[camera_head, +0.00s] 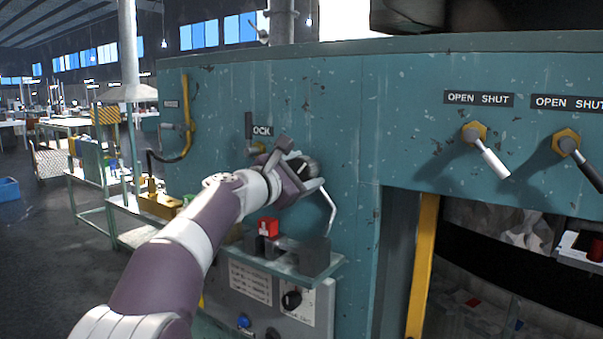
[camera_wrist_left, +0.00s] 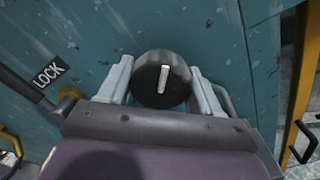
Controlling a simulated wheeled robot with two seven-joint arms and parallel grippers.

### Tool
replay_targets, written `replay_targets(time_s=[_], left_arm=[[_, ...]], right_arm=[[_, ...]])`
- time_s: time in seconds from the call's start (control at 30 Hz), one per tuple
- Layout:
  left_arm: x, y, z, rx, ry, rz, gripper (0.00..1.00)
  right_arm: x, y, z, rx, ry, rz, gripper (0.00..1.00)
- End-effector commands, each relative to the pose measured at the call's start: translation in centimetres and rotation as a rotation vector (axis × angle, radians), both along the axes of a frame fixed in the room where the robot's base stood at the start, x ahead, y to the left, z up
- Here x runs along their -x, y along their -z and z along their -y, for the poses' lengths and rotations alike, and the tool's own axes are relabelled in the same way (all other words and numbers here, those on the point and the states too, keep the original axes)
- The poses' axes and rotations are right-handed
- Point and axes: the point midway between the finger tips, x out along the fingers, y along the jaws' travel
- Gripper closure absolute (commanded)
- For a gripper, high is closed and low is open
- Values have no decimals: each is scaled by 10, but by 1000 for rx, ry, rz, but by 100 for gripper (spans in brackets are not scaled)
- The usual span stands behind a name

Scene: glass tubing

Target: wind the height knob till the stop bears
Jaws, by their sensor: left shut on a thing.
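The height knob (camera_wrist_left: 161,80) is a round black knob with a white pointer line, on the teal machine panel. In the left wrist view it sits between the two grey fingers of my left gripper (camera_wrist_left: 163,85), which is shut on it. In that view the pointer line stands nearly upright. In the head view my left gripper (camera_head: 300,172) is at the panel and partly covers the knob (camera_head: 309,166). I cannot make out the stop. My right gripper is not in view.
A lever marked LOCK (camera_wrist_left: 25,88) is left of the knob. A small shelf (camera_head: 285,262) with a red block (camera_head: 267,226) juts out below, above a control box (camera_head: 265,295). Two OPEN SHUT valve levers (camera_head: 487,152) (camera_head: 580,160) are at the right, above an opening.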

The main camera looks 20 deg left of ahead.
Motion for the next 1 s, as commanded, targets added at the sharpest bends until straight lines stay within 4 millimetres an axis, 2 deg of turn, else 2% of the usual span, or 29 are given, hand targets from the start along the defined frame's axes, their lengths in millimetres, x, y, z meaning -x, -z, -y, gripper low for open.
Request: replay_targets(time_s=[0.37, 1.0], left_arm=[[1, -1, 0, -115, 0, 49, 67], [1, -2, 0, -544, -1, 204, 67]], right_arm=[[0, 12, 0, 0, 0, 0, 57], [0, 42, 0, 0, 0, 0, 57]])
